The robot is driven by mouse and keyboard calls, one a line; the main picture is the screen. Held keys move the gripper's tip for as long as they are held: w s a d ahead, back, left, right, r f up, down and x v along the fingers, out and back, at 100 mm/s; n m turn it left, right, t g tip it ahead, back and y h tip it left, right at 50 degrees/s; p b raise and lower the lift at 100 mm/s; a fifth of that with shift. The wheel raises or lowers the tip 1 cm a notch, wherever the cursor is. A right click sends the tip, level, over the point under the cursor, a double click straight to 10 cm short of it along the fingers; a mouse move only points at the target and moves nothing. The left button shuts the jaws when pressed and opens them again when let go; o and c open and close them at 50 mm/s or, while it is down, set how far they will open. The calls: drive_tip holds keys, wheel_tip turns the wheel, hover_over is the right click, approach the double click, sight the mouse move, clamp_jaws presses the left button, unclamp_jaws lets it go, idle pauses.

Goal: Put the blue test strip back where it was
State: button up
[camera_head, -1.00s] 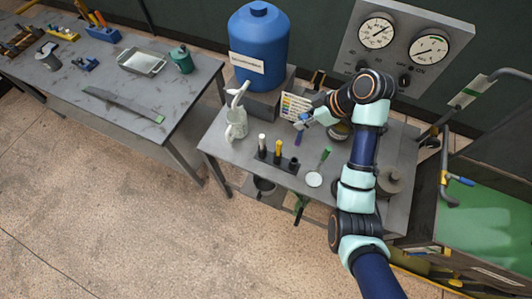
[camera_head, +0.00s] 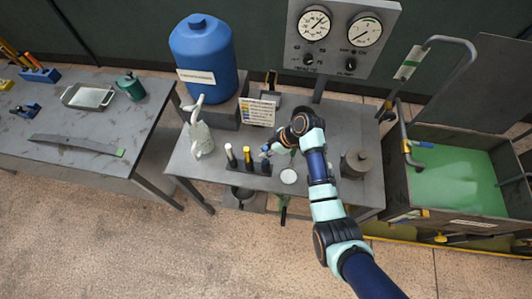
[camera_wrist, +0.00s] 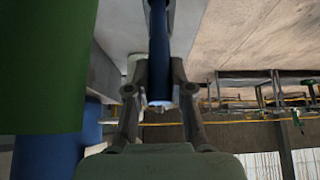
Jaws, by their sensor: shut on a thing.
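The blue test strip (camera_wrist: 159,45) is upright in the wrist view, between the fingers of my gripper (camera_wrist: 160,92), which is shut on it. In the head view my gripper (camera_head: 266,151) is over the right end of the small dark rack (camera_head: 249,169). The strip (camera_head: 265,164) shows as a dark blue piece below the fingers, at the rack's right position. I cannot tell whether its lower end is inside the hole. A white-topped strip (camera_head: 230,153) and a yellow-topped strip (camera_head: 247,155) stand in the rack's other two positions.
A round white-faced tool (camera_head: 289,176) lies just right of the rack. A white spray bottle (camera_head: 201,138) stands to the left. A colour chart (camera_head: 258,112) and a blue barrel (camera_head: 205,60) stand behind. A grey lidded pot (camera_head: 355,164) is farther right.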

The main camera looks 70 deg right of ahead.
drive_tip(key=shift+f, duration=1.2)
drive_tip(key=shift+f, duration=0.2)
drive_tip(key=o, duration=0.8)
drive_tip(key=shift+r, duration=0.1)
drive_tip(key=shift+r, duration=0.3)
drive_tip(key=v, duration=1.1)
drive_tip(key=shift+s+d+r, duration=0.1)
drive_tip(key=shift+s+r, duration=0.15)
drive_tip(key=shift+s, duration=0.1)
